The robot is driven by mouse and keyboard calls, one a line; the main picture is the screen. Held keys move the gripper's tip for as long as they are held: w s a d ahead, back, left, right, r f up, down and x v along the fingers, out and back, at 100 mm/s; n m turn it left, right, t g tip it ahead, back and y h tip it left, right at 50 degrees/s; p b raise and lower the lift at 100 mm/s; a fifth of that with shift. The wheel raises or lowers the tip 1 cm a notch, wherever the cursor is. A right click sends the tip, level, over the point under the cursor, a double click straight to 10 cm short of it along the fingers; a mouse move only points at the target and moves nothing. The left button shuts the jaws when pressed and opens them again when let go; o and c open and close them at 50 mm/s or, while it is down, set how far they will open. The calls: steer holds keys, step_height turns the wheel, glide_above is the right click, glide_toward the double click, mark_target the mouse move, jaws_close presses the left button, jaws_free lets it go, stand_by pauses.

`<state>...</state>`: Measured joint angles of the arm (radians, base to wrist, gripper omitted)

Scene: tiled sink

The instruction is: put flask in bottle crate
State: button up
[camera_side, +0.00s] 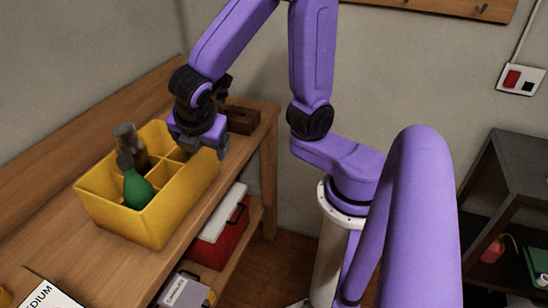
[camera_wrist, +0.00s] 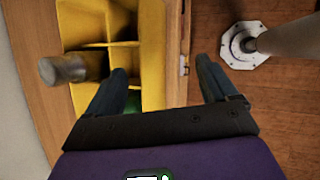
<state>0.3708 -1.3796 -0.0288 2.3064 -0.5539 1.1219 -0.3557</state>
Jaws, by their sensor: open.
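The yellow bottle crate (camera_side: 150,222) stands on the wooden bench, and its divided compartments show in the wrist view (camera_wrist: 152,25). A green, round-bodied flask (camera_side: 137,188) with a narrow neck sits tilted in a near compartment. A dark brown bottle with a greyish top (camera_side: 127,138) stands behind it in the crate; its top also shows in the wrist view (camera_wrist: 63,69). I cannot tell which of the two is the task's flask. My gripper (camera_side: 198,143) is open and empty above the crate's far right end, apart from both. Its fingers (camera_wrist: 161,72) straddle the crate's edge in the wrist view.
A small dark wooden block (camera_side: 243,120) lies on the bench behind my gripper. A red and white box (camera_side: 222,228) sits on the shelf below. A labelled card (camera_side: 48,294) lies at the near left. The bench's right edge runs close beside the crate.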

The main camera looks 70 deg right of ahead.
steer(key=s+d+m+g+y, duration=0.1)
steer(key=s+m+y, duration=0.1)
steer(key=s, duration=0.5)
steer(key=s+d+f+m+g+y, duration=0.1)
steer(key=s+m+g+y, duration=0.1)
steer(key=s, duration=0.6)
steer(key=m+y, duration=0.1)
steer(key=m, duration=0.1)
steer(key=shift+d+f+m, duration=0.15)
steer(key=shift+f+m, duration=0.05)
steer(key=shift+m, duration=0.1)
